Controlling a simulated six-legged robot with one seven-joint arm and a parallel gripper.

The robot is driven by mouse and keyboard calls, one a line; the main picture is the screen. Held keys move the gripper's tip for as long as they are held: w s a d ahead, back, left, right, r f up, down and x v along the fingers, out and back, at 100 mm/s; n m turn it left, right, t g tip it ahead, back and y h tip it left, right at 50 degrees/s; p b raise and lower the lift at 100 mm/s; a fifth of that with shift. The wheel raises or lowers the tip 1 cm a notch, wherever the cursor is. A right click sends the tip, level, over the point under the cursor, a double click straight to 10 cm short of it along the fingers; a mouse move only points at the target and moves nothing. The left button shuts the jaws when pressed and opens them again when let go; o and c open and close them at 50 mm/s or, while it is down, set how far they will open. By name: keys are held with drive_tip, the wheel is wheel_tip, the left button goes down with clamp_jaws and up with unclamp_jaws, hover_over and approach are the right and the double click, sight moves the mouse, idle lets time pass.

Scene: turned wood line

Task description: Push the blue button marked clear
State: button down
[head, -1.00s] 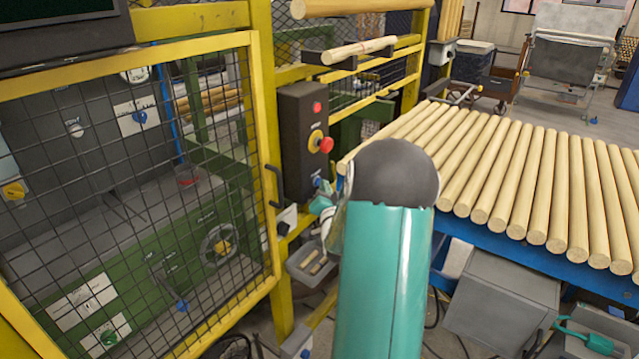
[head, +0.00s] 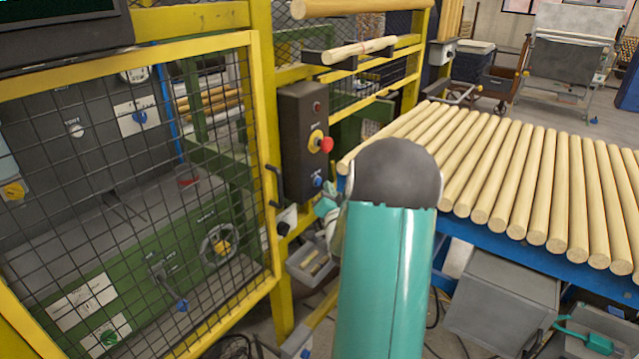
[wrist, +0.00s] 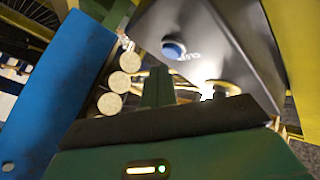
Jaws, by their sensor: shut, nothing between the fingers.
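The blue button (head: 318,181) sits low on the dark control box (head: 305,130) on the yellow post. In the wrist view the blue button (wrist: 173,49) has a pale label beside it that seems to read CLEAR. My gripper (head: 325,203) is teal, just below and right of the button in the head view, partly hidden behind my arm. In the wrist view its shut, empty fingers (wrist: 158,76) point toward the box face, with their tip beside the button and seemingly apart from it.
A red mushroom button (head: 326,145) on a yellow collar and a dark red lamp (head: 317,107) are above on the same box. A mesh guard door (head: 140,190) stands left. A rack of wooden rods (head: 530,180) fills the right. A grey bin (head: 310,265) hangs below.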

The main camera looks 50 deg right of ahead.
drive_tip(key=shift+s, duration=0.1)
drive_tip(key=s, duration=0.4)
drive_tip(key=shift+s+d, duration=0.25)
drive_tip(key=shift+s, duration=0.15)
idle(0.8)
